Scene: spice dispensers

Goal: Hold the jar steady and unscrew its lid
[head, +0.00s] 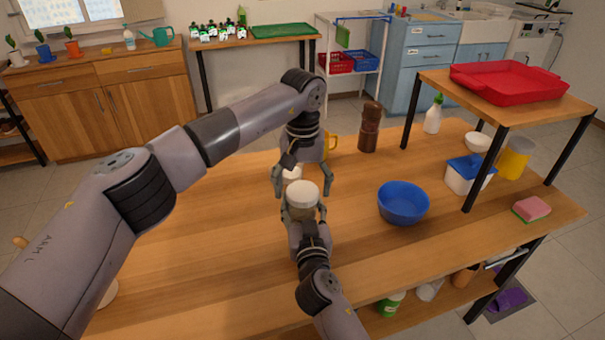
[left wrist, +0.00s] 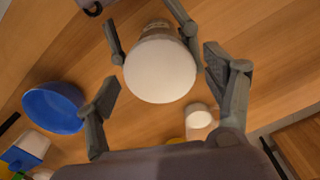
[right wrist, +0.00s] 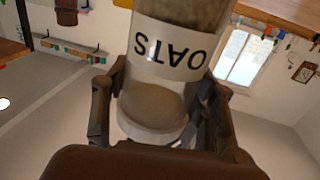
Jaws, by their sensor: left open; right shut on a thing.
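The jar is clear, with an upside-down OATS label (right wrist: 170,52) and pale contents in the right wrist view. Its round white lid (head: 302,191) faces up in the head view and also shows in the left wrist view (left wrist: 160,70). My right gripper (head: 303,213) is shut around the jar's body below the lid and holds it upright; its fingers hide part of the jar. My left gripper (head: 302,181) points down from above, open, with its fingers spread on either side of the lid. A gap shows between those fingers and the lid in the left wrist view.
A second white-topped item (left wrist: 198,115) stands close behind the jar. A yellow mug (head: 332,146), a brown mill (head: 369,128) and a blue bowl (head: 403,204) stand on the wooden table. A raised shelf with a red tray (head: 507,82) is at right. The table's left part is mostly clear.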

